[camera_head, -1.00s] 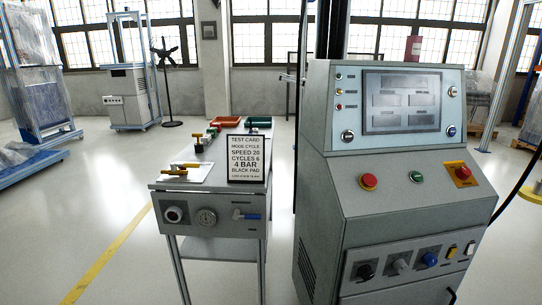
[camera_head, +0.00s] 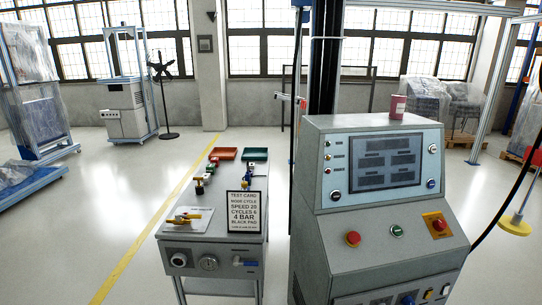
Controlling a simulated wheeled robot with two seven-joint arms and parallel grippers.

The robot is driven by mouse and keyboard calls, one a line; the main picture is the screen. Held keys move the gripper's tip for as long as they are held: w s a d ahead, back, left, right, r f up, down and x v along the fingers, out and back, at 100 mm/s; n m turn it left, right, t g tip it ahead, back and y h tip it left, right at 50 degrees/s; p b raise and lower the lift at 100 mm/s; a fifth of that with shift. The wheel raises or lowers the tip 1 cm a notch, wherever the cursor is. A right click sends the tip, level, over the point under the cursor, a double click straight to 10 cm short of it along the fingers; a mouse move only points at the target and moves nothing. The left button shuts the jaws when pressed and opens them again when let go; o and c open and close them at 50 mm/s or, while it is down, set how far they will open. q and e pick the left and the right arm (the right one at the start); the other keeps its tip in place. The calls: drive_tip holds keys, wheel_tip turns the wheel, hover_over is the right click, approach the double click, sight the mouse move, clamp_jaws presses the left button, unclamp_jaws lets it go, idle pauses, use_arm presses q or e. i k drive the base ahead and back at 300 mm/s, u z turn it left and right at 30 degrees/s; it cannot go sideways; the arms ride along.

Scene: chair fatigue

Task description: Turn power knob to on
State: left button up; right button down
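The control console (camera_head: 385,225) stands at the right with a screen (camera_head: 373,161) on its upper face. No label that reads as power is legible, so I cannot tell which knob is the power knob. Small round knobs sit beside the screen: one at its lower left (camera_head: 335,195) and two at its right, an upper one (camera_head: 432,148) and a lower one (camera_head: 431,183). A lower row of knobs, including a blue knob (camera_head: 407,300), is partly cut off by the bottom edge. Neither of my grippers is in view.
A red button (camera_head: 353,239) and red emergency stop (camera_head: 439,225) sit on the console's slope. Open floor (camera_head: 90,200) lies left.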

sight(439, 225)
drive_tip(key=z, duration=1.65)
drive_tip(key=k, duration=0.45)
drive_tip(key=z, duration=1.35)
drive_tip(key=i, duration=0.9)
drive_tip(key=u, duration=0.65)
drive_tip(key=i, duration=0.55)
drive_tip(key=u, duration=0.4)
